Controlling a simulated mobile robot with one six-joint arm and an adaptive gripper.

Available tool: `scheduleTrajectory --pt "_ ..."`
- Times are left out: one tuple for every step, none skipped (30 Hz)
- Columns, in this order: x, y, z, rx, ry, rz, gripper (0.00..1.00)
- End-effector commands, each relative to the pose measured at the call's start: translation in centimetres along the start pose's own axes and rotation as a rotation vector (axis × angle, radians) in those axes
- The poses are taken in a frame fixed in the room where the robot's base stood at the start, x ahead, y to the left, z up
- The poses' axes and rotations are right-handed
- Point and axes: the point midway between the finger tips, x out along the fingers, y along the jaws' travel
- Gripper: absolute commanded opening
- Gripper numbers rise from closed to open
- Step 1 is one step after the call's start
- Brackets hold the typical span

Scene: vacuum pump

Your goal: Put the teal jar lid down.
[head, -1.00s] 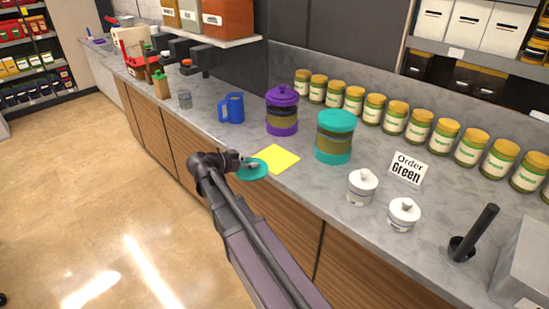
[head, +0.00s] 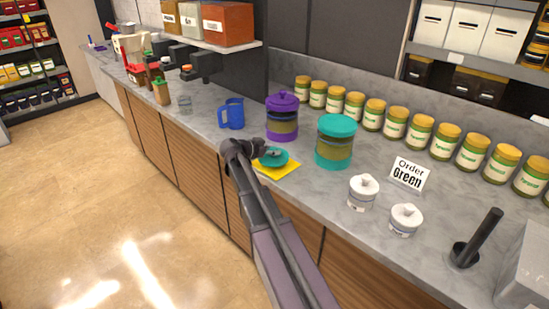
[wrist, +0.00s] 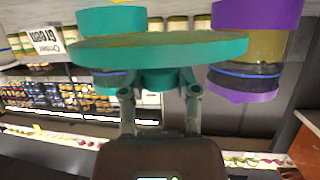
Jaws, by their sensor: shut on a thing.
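The teal jar lid (head: 280,158) is a flat disc with a knob, above the yellow square (head: 283,171) on the counter. I cannot tell whether it touches the square. My gripper (head: 262,154) is shut on the lid; in the wrist view, which is upside down, my gripper's fingers (wrist: 161,88) pinch the knob under the lid's disc (wrist: 160,50). The teal jar (head: 334,143) stands just right of the square with no knob on top. It also shows behind the lid in the wrist view (wrist: 112,20).
A purple lidded jar (head: 282,117) stands behind the square, and a blue mug (head: 231,114) further left. Several green-labelled jars (head: 396,123) line the wall. The counter's front edge is close to the square.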

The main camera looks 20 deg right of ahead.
Motion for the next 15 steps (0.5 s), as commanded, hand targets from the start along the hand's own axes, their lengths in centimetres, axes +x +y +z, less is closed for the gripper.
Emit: scheduleTrajectory --pt "0.17 -0.10 -0.04 0.000 0.000 0.000 0.00" --pt "0.20 -0.11 -0.06 0.000 0.000 0.000 0.00" --pt "0.20 -0.10 -0.06 0.000 0.000 -0.001 0.00" --pt "0.19 -0.10 -0.06 0.000 0.000 -0.001 0.00" --pt "0.18 -0.09 -0.06 0.000 0.000 -0.001 0.00" --pt "0.16 -0.09 -0.06 0.000 0.000 -0.001 0.00" --pt "0.16 -0.09 -0.05 0.000 0.000 -0.001 0.00" --pt "0.15 -0.09 -0.05 0.000 0.000 -0.001 0.00" --pt "0.15 -0.09 -0.05 0.000 0.000 -0.001 0.00" --pt "0.15 -0.09 -0.05 0.000 0.000 -0.001 0.00" --pt "0.17 -0.11 -0.05 0.000 0.000 -0.001 0.00" --pt "0.24 -0.15 -0.07 0.000 0.000 -0.001 0.00" --pt "0.33 -0.19 -0.09 0.000 0.000 -0.001 0.00" --pt "0.46 -0.27 -0.12 0.000 0.000 -0.001 0.00" --pt "0.69 -0.39 -0.18 0.000 0.000 -0.001 0.00"
